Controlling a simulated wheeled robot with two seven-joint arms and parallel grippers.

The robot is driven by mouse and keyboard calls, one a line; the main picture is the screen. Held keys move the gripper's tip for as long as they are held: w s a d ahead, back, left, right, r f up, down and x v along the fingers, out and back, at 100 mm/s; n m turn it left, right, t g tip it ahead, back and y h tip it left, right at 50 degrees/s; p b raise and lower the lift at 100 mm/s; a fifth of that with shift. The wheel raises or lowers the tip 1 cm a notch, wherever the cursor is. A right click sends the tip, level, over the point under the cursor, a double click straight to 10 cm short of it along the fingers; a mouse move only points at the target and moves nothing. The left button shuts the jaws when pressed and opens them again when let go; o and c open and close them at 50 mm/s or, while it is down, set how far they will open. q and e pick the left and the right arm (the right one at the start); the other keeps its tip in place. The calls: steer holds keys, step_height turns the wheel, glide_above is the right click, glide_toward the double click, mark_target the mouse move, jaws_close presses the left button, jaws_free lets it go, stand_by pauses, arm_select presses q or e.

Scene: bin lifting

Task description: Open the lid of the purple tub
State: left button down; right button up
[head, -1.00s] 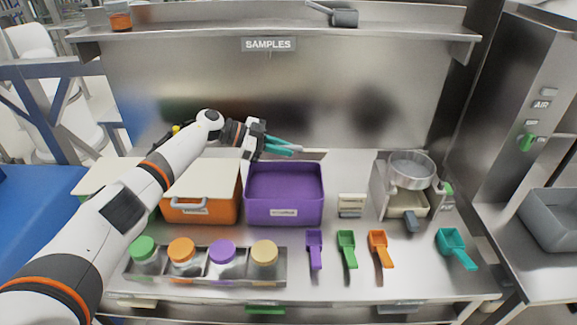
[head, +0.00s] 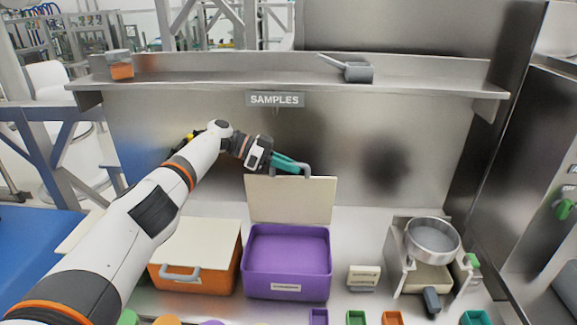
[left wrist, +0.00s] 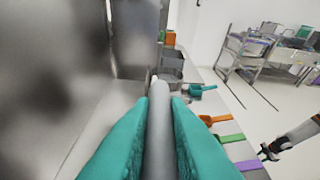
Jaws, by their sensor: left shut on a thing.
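The purple tub (head: 287,262) stands open on the bench in the head view, with its purple inside showing. Its cream lid (head: 290,200) stands about upright along the tub's back edge. A grey handle (head: 307,168) is at the lid's top edge. My left gripper (head: 290,166), with teal fingers, is shut on this handle. In the left wrist view the grey handle bar (left wrist: 158,130) lies between the two teal fingers (left wrist: 158,125). My right gripper (left wrist: 268,152) shows small at the right of the left wrist view; its jaws are too small to read.
A closed orange tub (head: 195,262) stands left of the purple one. A small labelled block (head: 363,278) and a sieve on a stand (head: 432,240) are to the right. Several scoops lie along the front. A steel back wall and shelf (head: 290,85) are behind the lid.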

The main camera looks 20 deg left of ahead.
arm_select(q)
steer(key=shift+w+f, duration=0.1)
steer(key=shift+w, duration=0.15)
